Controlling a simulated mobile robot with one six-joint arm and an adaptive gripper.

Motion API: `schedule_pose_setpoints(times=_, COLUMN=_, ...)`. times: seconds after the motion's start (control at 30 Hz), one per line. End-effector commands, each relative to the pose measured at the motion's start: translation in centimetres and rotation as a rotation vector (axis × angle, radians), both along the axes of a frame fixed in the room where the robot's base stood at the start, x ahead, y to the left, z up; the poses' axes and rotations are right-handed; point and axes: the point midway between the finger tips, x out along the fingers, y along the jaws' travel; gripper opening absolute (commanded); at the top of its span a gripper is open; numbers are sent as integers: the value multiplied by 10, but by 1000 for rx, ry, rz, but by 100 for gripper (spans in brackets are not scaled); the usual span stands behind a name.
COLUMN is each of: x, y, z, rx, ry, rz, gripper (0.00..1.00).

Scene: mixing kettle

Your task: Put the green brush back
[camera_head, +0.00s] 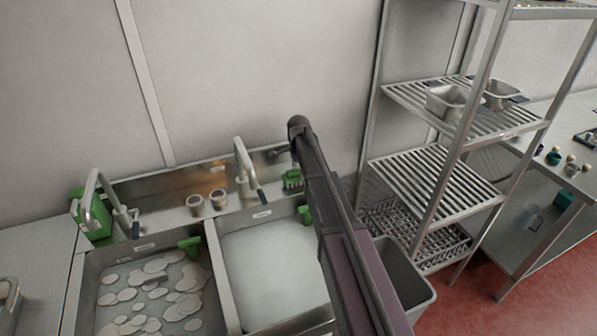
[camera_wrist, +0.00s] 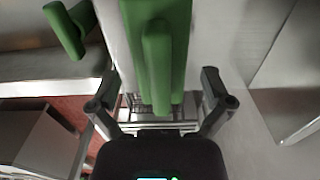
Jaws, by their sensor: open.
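A green brush (camera_head: 292,180) shows on the steel ledge behind the right sink in the head view, beside my dark arm. In the wrist view my gripper (camera_wrist: 157,95) is open. A long green piece (camera_wrist: 158,55), which looks like the brush, lies between and beyond its two spread fingers. I cannot tell whether either finger touches it. In the head view my arm hides most of the area around my gripper. A second green part (camera_wrist: 68,28) shows at the upper left of the wrist view.
The left sink (camera_head: 152,290) holds several pale discs; the right sink (camera_head: 265,262) holds whitish liquid. Green handles (camera_head: 190,243) sit at the sink edges. A faucet (camera_head: 246,165) stands close left of the brush. A wire shelf (camera_head: 440,185) and grey bin (camera_head: 408,275) are to the right.

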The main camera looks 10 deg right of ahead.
Motion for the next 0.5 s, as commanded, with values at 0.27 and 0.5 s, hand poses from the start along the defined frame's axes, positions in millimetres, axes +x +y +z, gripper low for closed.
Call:
schedule_pose_setpoints(times=0.27, x=0, y=0, z=25, rx=0, ry=0, rz=0, gripper=100)
schedule_pose_setpoints(times=0.5, x=0, y=0, z=45, rx=0, ry=0, rz=0, gripper=100)
